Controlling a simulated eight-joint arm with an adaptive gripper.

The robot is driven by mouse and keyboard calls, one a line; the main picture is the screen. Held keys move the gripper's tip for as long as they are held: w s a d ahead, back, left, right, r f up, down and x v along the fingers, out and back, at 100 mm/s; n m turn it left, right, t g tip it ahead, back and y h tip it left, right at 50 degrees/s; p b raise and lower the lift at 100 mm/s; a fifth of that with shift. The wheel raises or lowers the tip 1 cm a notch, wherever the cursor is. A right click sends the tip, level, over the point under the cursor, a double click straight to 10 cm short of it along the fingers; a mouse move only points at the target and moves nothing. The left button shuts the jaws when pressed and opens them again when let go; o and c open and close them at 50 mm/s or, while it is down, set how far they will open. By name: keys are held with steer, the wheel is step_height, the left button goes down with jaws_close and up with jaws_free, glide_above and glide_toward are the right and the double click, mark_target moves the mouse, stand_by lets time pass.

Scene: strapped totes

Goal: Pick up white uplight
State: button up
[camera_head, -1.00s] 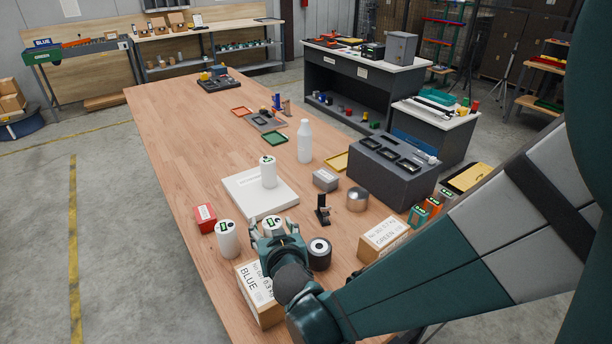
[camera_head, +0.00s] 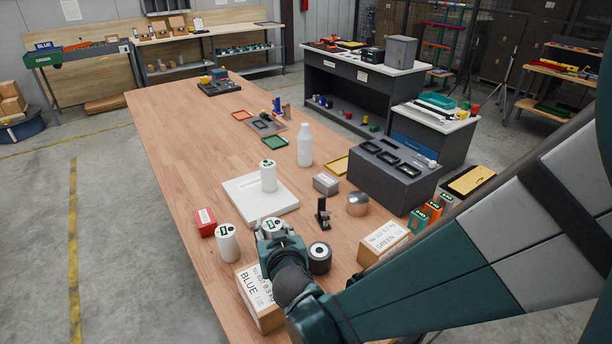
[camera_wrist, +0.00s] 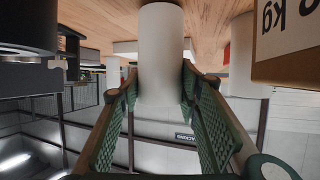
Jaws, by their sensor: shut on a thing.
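My gripper (camera_head: 276,240) is shut on a white cylinder, the white uplight (camera_head: 273,225), which has a dark and green marking on its top. In the wrist view the uplight (camera_wrist: 160,50) stands between the two green ridged fingers (camera_wrist: 160,110), which touch its sides. I cannot tell whether its base is on the table or just clear of it. Two similar white cylinders are near: one (camera_head: 227,243) stands to the left of my gripper, the other (camera_head: 268,177) stands on a white board (camera_head: 245,200) behind it.
A box marked BLUE (camera_head: 259,302) is close in front and a black cylinder (camera_head: 319,259) is close to the right. A red box (camera_head: 205,222), a dark small stand (camera_head: 322,212) and a GREEN box (camera_head: 383,242) are around. The far left of the wooden table (camera_head: 180,130) is clear.

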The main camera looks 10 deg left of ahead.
steer(key=shift+r+p, duration=1.4)
steer(key=shift+r, duration=3.2)
steer(key=w+a+r+p, duration=0.1)
steer(key=w+a+p, duration=0.1)
steer(key=w+a, duration=0.6)
steer(key=w+a+r+n+g+y+p, duration=0.1)
steer(key=w+a+r+p, duration=0.1)
steer(key=w+a, duration=0.6)
steer(key=w, duration=0.5)
steer(key=shift+a+r+n+y, duration=0.15)
steer(key=shift+a+n+y, duration=0.05)
steer(key=shift+n+y, duration=0.1)
step_height(320, 180, down, 6)
steer(key=shift+b, duration=0.45)
steer(key=shift+f, duration=0.2)
steer(key=shift+f+b, duration=0.35)
steer(key=shift+f, duration=1.5)
steer(key=shift+f, duration=0.15)
